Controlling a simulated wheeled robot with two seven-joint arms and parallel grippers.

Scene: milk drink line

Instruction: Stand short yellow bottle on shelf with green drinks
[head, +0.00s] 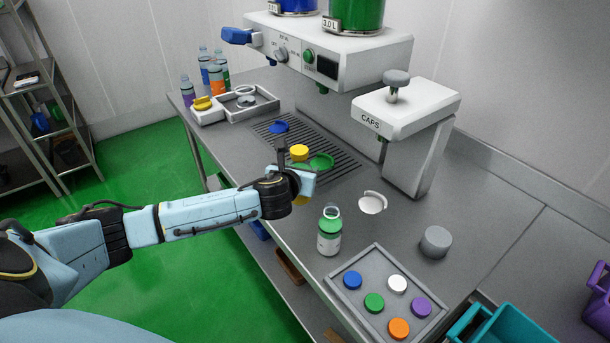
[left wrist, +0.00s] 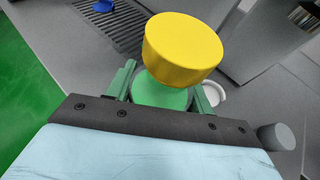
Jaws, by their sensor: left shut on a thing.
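The short yellow bottle shows its round yellow cap (head: 299,152) above my left gripper (head: 303,174) in the head view. The cap also fills the middle of the left wrist view (left wrist: 183,50), with a green part below it between the fingers. My left gripper is shut on this bottle, over the counter beside the drain grille. Most of the bottle's body is hidden by the gripper; a little yellow shows below it. I cannot make out a shelf with green drinks. My right gripper is out of view.
Several bottles (head: 212,75) stand at the back left. A dispenser (head: 330,50) and a caps press (head: 407,110) overhang the counter. A metal rack (head: 62,150) stands at left.

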